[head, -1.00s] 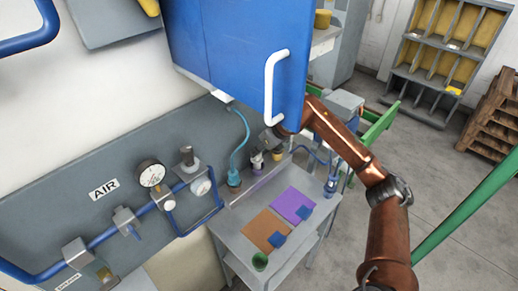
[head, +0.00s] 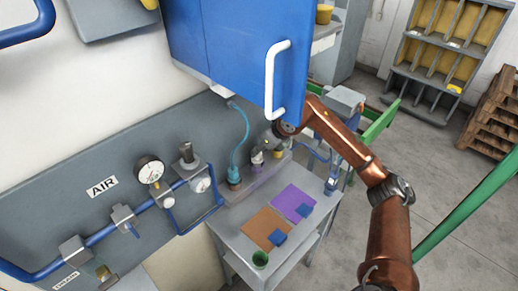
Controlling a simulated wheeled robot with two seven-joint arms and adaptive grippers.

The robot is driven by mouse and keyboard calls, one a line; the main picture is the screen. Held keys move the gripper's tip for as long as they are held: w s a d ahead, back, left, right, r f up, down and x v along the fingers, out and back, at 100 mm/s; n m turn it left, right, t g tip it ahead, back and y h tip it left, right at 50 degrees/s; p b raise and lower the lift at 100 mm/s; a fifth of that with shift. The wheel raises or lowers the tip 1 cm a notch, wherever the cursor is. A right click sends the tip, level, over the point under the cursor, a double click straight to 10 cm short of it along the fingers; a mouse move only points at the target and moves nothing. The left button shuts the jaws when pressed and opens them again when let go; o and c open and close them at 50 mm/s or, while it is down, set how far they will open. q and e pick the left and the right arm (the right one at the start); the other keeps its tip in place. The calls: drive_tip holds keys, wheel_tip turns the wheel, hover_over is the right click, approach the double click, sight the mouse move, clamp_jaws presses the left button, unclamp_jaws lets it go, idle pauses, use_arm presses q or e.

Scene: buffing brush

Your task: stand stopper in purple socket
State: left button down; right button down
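My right arm comes in from the right and reaches behind the blue cabinet's lower corner. Its gripper (head: 268,142) is small and partly hidden there, above the back of the grey bench; I cannot tell whether its fingers are open or shut. A small pale and dark piece (head: 257,157), possibly the stopper, stands at the back of the bench just below and left of the gripper. A purple patch shows under it, possibly the purple socket, but too small to make out. My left gripper is not in view.
The blue cabinet (head: 235,55) with a white handle hangs over the bench. A blue hose (head: 241,138) and air gauges are at left.

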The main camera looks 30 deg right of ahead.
drive_tip(key=c, duration=1.5)
unclamp_jaws()
